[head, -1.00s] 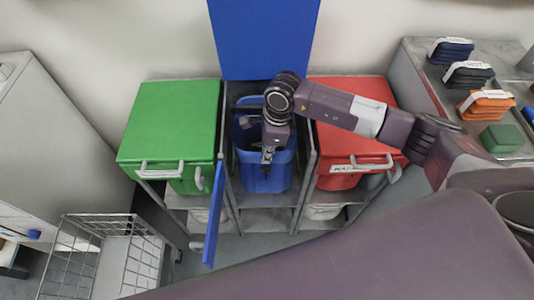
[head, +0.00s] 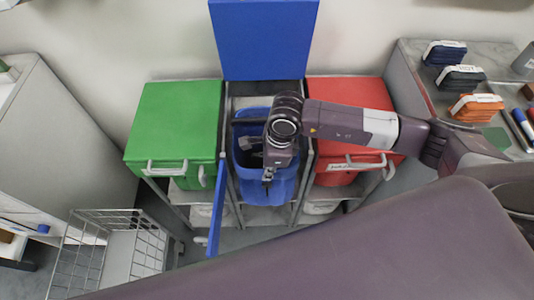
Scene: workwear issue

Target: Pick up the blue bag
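The blue bag (head: 262,193) stands upright and open-topped in the middle bay of the rack, between the green and red bins. Its dark inside shows to the left of my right wrist. My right gripper (head: 268,179) reaches in from the right and points down at the bag's front rim. It appears shut on that rim, though the fingertips are small and partly hidden. My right wrist covers part of the bag's opening. My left gripper is out of view.
A raised blue lid (head: 264,40) stands behind the bag, and a blue door (head: 217,212) swings out at its left. The green bin (head: 175,120) and red bin (head: 350,92) flank it. A wire basket (head: 118,250) is at lower left. A table (head: 402,75) with bundles stands right.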

